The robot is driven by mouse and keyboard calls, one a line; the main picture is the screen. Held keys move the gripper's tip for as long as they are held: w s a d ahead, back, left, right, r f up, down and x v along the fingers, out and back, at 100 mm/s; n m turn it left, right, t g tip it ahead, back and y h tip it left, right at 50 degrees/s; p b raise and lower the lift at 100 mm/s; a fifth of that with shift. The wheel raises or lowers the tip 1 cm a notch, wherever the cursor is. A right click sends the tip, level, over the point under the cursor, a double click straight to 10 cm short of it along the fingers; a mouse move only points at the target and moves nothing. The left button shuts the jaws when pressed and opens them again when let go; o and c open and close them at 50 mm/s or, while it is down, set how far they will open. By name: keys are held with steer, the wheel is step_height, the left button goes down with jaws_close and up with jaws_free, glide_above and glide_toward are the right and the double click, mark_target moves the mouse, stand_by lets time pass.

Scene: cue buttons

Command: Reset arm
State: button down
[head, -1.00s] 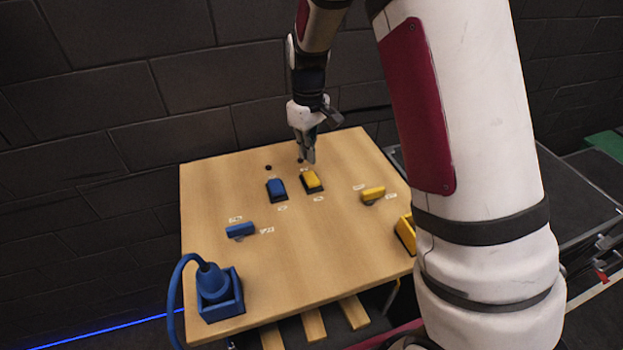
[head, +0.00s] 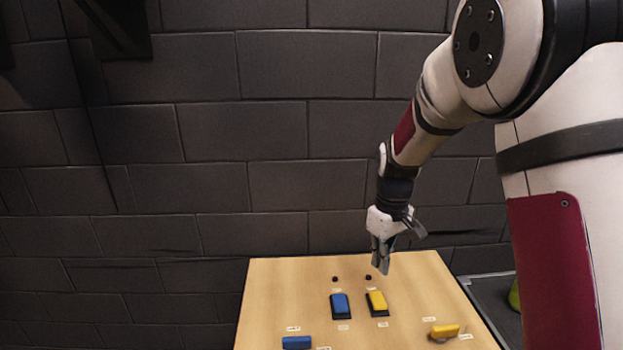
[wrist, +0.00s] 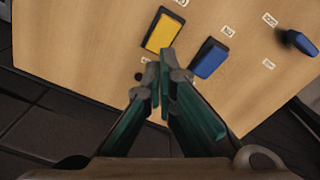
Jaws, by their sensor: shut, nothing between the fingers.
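My gripper (head: 381,268) is shut and empty, pointing down above the far part of the wooden table (head: 270,290) in the head view. In the wrist view my gripper (wrist: 160,70) has its fingers together just short of the yellow button (wrist: 164,32). The blue button (wrist: 210,60) lies to the right there. In the head view the yellow button (head: 377,302) and the blue button (head: 340,305) sit side by side in front of my gripper. I cannot tell exactly how high the fingertips are.
Two small dark dots (head: 335,278) lie behind the buttons. A blue switch (head: 297,342) is at the front left and a yellow switch (head: 444,331) at the right. A dark brick wall (head: 250,150) stands behind the table. A dark surface (head: 490,292) is at the right.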

steer(key=s+r+m+t, duration=0.1)
steer(key=s+r+t, duration=0.1)
steer(key=s+r, duration=0.6)
steer(key=s+r+m+t, duration=0.1)
steer(key=s+r, duration=0.4)
steer(key=s, duration=0.5)
steer(key=s+r+m+t, duration=0.2)
steer(key=s+r, duration=0.3)
steer(key=s, duration=0.4)
steer(key=shift+s+m, duration=0.35)
steer(key=shift+m, duration=0.45)
